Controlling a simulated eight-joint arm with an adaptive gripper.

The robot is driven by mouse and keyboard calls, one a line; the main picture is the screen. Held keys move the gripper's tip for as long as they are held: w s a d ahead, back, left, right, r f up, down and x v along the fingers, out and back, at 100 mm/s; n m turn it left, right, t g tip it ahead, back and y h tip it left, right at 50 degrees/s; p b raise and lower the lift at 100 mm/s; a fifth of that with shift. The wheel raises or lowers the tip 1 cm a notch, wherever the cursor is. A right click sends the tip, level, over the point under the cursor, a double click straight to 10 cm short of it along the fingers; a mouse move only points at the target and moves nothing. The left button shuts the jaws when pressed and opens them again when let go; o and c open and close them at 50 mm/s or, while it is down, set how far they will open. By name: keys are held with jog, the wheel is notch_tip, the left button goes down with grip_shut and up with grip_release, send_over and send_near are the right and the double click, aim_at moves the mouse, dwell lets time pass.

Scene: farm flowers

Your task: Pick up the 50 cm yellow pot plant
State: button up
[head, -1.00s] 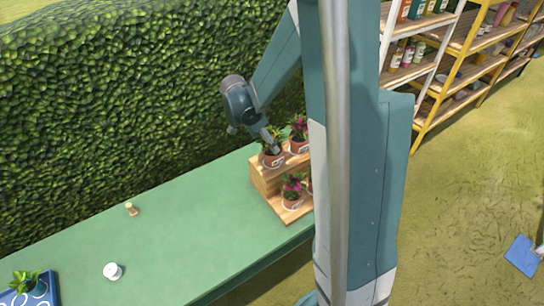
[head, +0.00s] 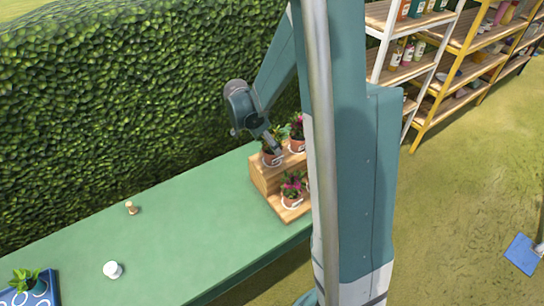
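A wooden stepped stand (head: 262,181) on the green table holds several small potted plants with label marks. On its upper step, a green-leaved plant in a terracotta pot (head: 268,160) stands at the left, beside a plant with pink-red flowers (head: 297,132). A plant with magenta flowers (head: 291,187) stands on the lower step. No clearly yellow pot plant shows, and my arm hides the stand's right side. My gripper (head: 276,150) points down at the upper-left pot, very close to or touching it. Its fingers are too small to read.
The green table (head: 180,235) is mostly clear left of the stand. A small wooden object (head: 131,208), a white round object (head: 112,270) and a blue tray (head: 50,290) with a green plant lie there. A hedge (head: 130,110) rises close behind. Shelves (head: 440,75) stand at the right.

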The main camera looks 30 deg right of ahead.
aim_at(272, 152)
jog(key=shift+f, duration=0.15)
jog(key=shift+x, duration=2.5)
jog(key=shift+s+a, duration=0.1)
jog(key=shift+a, duration=0.05)
jog(key=c, duration=1.2)
jog(key=shift+r, duration=5)
